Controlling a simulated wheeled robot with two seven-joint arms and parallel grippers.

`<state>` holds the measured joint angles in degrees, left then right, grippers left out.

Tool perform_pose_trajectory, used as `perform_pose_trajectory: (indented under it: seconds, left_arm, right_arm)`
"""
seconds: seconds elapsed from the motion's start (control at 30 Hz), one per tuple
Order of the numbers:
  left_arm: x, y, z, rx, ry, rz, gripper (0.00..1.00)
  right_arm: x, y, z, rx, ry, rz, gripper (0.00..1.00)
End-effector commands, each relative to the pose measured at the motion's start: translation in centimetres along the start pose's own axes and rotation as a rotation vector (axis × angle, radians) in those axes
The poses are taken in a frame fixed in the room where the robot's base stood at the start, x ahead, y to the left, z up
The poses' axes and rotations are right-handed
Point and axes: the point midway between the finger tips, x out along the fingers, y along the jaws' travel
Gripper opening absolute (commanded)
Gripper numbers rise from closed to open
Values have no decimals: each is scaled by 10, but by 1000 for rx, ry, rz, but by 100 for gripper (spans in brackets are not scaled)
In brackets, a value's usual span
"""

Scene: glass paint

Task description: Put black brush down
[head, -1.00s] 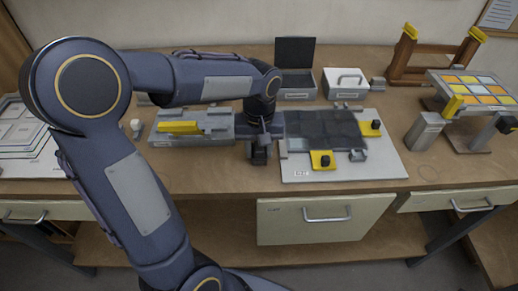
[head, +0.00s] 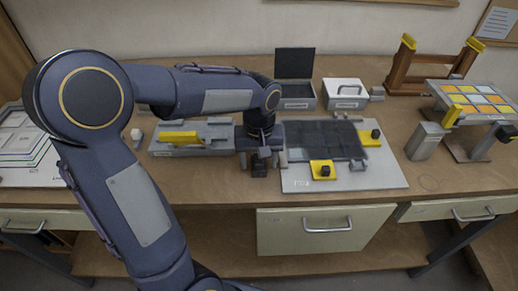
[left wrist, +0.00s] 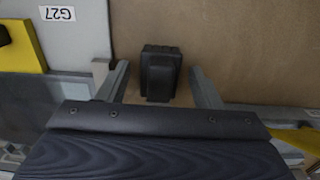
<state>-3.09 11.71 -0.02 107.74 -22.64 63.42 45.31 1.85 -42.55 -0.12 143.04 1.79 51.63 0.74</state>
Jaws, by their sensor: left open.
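The black brush (head: 259,169) appears as a small dark block on the wooden table, in the gap between the grey tray and the pale board. In the left wrist view its black blocky top (left wrist: 161,73) lies between the two grey fingers, with bare table around it. My left gripper (head: 262,160) is open, pointing down over it, with a finger on each side. In the left wrist view the fingers (left wrist: 155,80) stand apart from the brush with a gap on both sides. The brush's lower part is hidden. My right gripper is not in view.
The pale board (head: 385,178) with dark panes and yellow clamps (head: 322,170) lies close on the right. The grey tray (head: 215,148) with a yellow bar is close on the left. An open black-lidded box (head: 296,93) and a white box (head: 345,97) stand behind.

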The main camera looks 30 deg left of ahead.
Motion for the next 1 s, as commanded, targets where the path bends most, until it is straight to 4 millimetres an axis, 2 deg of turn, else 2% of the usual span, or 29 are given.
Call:
perform_pose_trajectory:
  seconds: [0.5, 0.73, 0.87, 1.0]
  left_arm:
    - [-100, 1, -1, 0, 4, 4, 59]
    - [-120, -2, 2, 6, 4, 11, 59]
    - [-120, -18, 24, 65, 23, 84, 59]
    - [-108, -41, 72, 185, 90, 236, 59]
  right_arm:
    - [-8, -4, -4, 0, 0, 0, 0]
    - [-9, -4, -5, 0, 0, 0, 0]
    - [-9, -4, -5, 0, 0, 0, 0]
    - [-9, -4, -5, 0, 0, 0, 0]
